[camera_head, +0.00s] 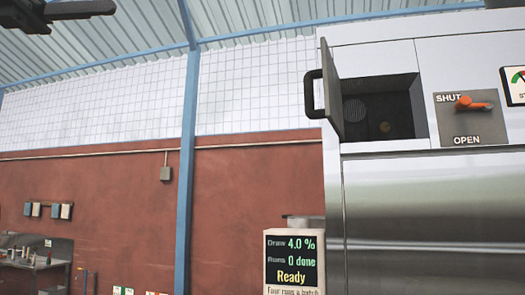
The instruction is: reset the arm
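My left gripper (62,12) shows as dark parts at the top left corner, high in front of the ceiling and partly cut off by the frame edge. I cannot tell whether its fingers are open or shut. I see nothing held in it. It is far from the steel machine (430,215) on the right. My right gripper is not recognisable in view; only a small dark sliver shows at the top right edge, and I cannot tell what it is.
The machine's hatch door (332,92) stands open, swung outward on the left. An orange lever (473,103) lies about level on a SHUT/OPEN plate (468,128). A display (291,262) reads Draw 4.0 %, Runs 0 done, Ready. A workbench (35,262) stands far left.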

